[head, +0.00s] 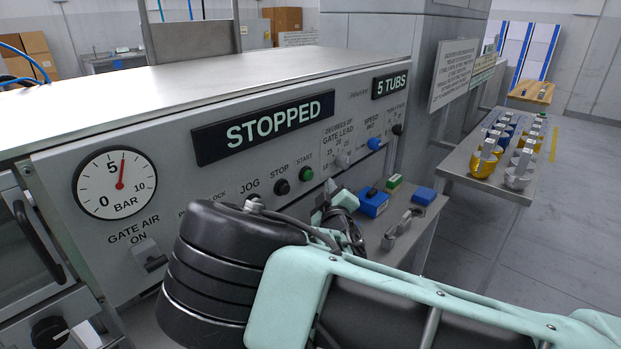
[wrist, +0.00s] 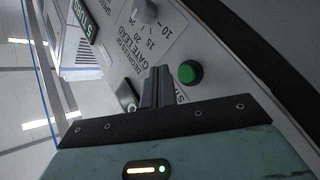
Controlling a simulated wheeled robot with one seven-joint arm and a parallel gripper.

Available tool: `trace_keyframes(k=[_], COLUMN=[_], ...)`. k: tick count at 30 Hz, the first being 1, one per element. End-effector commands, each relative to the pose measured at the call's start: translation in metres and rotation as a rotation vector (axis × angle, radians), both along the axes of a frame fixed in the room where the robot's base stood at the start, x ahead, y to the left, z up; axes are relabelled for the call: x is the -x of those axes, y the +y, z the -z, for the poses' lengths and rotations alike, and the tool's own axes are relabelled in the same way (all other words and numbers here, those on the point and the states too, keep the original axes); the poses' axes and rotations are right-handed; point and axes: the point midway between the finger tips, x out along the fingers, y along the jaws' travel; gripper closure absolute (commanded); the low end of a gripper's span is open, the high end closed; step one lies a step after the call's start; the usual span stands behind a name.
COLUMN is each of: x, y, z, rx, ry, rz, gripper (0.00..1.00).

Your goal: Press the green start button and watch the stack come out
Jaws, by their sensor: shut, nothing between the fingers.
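The green start button (head: 306,174) is on the grey machine panel, beside the black stop button (head: 282,187). In the wrist view the green button (wrist: 189,72) shows whole in its black collar, just right of my fingertips. My gripper (wrist: 159,70) is shut and empty, its dark fingers pointing at the panel. In the head view my gripper (head: 326,192) is in front of the panel, below and right of the green button, partly hidden by my arm. I cannot tell how far the tips are from the panel. The status display (head: 262,127) reads STOPPED.
A second display (head: 391,82) reads 5 TUBS. A grey knob (head: 342,161) and a blue speed knob (head: 374,144) stick out right of the button. A pressure gauge (head: 115,183) is at left. A side table (head: 463,170) holds stacked tubs at right.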

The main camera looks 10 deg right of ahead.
Motion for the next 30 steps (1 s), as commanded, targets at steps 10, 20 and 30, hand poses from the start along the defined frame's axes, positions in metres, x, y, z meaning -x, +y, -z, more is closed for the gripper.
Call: trace_keyframes(k=[10,20,30], x=[-0.025,-0.028,-0.028], y=[0.019,0.02,0.02], z=[0.001,0.0,0.0], rx=[0.001,0.001,0.001], ry=[0.001,0.002,0.002], rz=[-0.001,0.0,0.0], gripper=[1.0,1.0,1.0])
